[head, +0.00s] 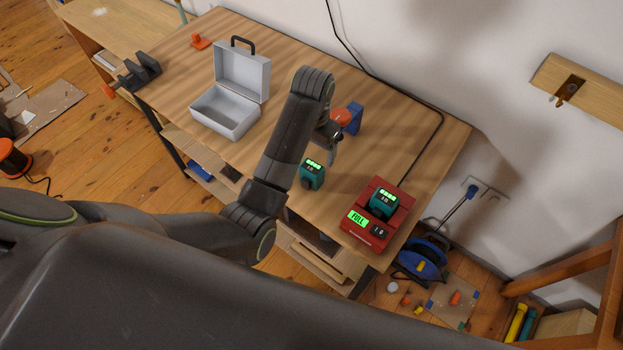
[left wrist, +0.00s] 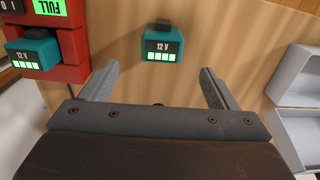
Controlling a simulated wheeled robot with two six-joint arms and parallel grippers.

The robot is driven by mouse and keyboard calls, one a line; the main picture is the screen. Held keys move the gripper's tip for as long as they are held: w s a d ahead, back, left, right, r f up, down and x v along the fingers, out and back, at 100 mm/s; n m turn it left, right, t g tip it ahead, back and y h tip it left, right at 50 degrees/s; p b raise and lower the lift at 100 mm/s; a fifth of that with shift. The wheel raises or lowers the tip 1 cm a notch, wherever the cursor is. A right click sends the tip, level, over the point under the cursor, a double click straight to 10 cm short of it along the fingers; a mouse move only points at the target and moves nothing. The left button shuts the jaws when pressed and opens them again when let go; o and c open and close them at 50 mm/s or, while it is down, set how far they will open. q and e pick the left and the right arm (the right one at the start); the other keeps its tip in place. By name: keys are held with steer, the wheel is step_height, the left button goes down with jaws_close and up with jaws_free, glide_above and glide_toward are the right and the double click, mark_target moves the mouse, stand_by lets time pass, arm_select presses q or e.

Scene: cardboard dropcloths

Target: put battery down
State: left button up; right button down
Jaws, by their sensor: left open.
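A teal 12 V battery (head: 312,175) with lit green bars stands on the wooden workbench (head: 290,60). It also shows in the left wrist view (left wrist: 163,45), ahead of my left gripper and between the lines of its two fingers. My left gripper (left wrist: 160,82) is open and empty, with a gap between it and the battery. In the head view my left arm hides most of this gripper (head: 333,150). A second teal battery (head: 383,203) sits in the red charger (head: 370,228), whose green display reads FULL. My right gripper is in neither view.
An open light-grey metal case (head: 228,112) stands on the bench left of my arm. An orange-topped object (head: 340,116) and a blue block (head: 354,118) are behind my gripper. A dark vise (head: 138,72) is at the left end. A black cable runs along the back edge.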

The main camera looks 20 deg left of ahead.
mark_target(311, 167)
arm_select(q)
step_height(311, 167, down, 6)
steer(key=shift+s+a+f+p, duration=0.1)
steer(key=shift+p, duration=0.45)
steer(key=shift+a+f+p, duration=0.15)
steer(key=shift+f+p, duration=0.35)
steer(key=shift+f, duration=2.5)
steer(key=shift+r, duration=0.1)
steer(key=c, duration=1.3)
steer(key=shift+r, duration=0.1)
